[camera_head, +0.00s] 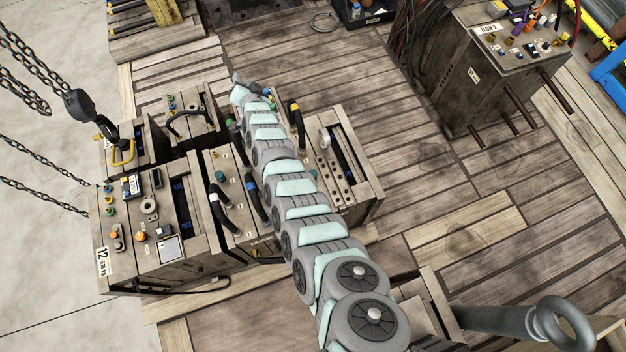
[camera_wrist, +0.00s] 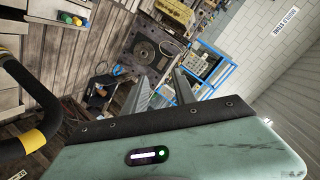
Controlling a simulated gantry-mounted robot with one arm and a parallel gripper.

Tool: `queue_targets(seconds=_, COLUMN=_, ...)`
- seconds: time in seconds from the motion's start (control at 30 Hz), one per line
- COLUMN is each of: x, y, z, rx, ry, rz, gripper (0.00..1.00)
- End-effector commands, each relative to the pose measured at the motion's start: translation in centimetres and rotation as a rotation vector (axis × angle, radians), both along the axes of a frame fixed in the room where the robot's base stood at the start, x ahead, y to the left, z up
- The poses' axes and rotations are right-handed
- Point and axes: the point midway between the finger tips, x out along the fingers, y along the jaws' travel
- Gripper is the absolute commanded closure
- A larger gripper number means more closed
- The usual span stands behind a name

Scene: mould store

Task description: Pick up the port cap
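I cannot tell which part is the port cap. In the head view, my arm hides some of the blocks, and the fingertips are too small to make out.
A mould block with a "12" label (camera_head: 102,262) stands at the left, with black hoses on neighbouring blocks. Chains and a hook (camera_head: 80,104) hang at the left. A larger block (camera_head: 485,75) with rods stands upper right. A yellow-black hose (camera_wrist: 40,130) is close in the wrist view.

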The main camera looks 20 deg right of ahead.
Motion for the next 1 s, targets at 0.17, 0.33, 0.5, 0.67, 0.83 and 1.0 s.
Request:
queue_targets(seconds=0.17, x=-1.8, y=-0.3, z=-7.3, rx=0.062, ry=0.307, rz=0.09, gripper=0.67)
queue_targets(seconds=0.33, x=-8.4, y=-3.1, z=-13.1, rx=0.073, ry=0.643, rz=0.119, gripper=0.67)
queue_targets(seconds=0.5, x=-17.5, y=-8.0, z=-16.8, rx=0.053, ry=0.962, rz=0.077, gripper=0.67)
queue_targets(seconds=0.67, x=-23.8, y=-11.4, z=-17.7, rx=0.037, ry=1.15, rz=0.024, gripper=0.67)
queue_targets(seconds=0.83, x=-26.0, y=-12.4, z=-18.2, rx=0.035, ry=1.213, rz=0.002, gripper=0.67)
queue_targets(seconds=1.0, x=-26.0, y=-12.2, z=-20.8, rx=0.037, ry=1.212, rz=0.005, gripper=0.67)
